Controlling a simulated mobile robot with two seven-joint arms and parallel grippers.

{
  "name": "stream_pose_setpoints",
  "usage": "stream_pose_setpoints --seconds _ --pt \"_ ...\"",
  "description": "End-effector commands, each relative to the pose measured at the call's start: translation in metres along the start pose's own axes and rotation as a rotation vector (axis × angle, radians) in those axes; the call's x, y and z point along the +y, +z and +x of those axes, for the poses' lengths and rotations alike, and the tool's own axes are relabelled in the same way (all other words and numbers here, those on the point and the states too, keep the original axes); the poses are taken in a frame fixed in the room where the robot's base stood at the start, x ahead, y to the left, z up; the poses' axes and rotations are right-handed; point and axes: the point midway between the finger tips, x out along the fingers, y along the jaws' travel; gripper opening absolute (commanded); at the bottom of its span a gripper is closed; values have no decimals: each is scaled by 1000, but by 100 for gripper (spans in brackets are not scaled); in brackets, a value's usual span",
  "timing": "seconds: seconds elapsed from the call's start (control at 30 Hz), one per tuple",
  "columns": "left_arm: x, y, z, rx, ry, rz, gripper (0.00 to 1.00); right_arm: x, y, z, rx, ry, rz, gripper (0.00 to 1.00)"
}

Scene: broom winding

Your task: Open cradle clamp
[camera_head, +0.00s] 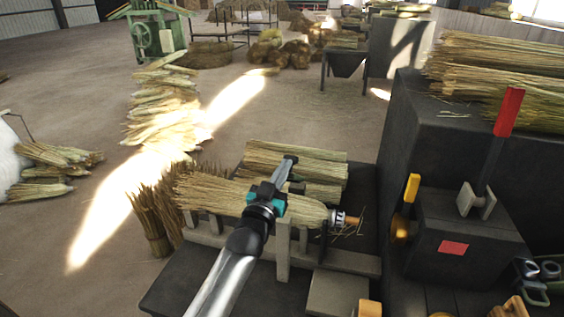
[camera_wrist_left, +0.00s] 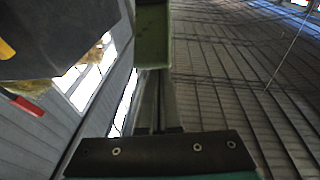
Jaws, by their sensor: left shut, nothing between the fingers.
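A broom bundle (camera_head: 215,194) of straw lies across a grey cradle (camera_head: 283,247) with upright posts on a dark bench. Its right end is bound around a handle end (camera_head: 343,219). My left gripper (camera_head: 288,165) is over the bundle, with its fingers shut and pointing toward the back. I cannot tell whether it touches the bundle or the cradle clamp. The clamp is not clearly distinguishable, as my gripper and arm cover the middle of the cradle. In the left wrist view a greenish block (camera_wrist_left: 153,40) shows beyond the gripper's dark plate.
A dark machine box (camera_head: 460,237) with a red-tipped lever (camera_head: 508,112) and a yellow-handled crank (camera_head: 411,188) stands right of the cradle. More straw (camera_head: 310,160) lies behind the bundle. Straw sheaves (camera_head: 150,215) stand at the left. Open floor lies beyond the bench.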

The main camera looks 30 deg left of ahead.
Motion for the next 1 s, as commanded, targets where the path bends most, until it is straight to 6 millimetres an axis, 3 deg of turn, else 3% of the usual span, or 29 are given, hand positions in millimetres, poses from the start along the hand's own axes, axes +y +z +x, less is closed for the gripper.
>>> stream_pose_setpoints --seconds 0.03,0.5,0.8,1.0 --pt "0 -10 5 -20 0 -2 0 2 -2 -15 1 3 1 0" --pt "-4 -28 39 -219 0 -22 0 6 -8 -81 2 6 4 0" --pt "-7 -37 67 -368 0 -36 0 6 -11 -114 1 6 3 0" --pt "-10 -40 88 -483 -1 -48 0 6 -12 -125 1 6 2 0"
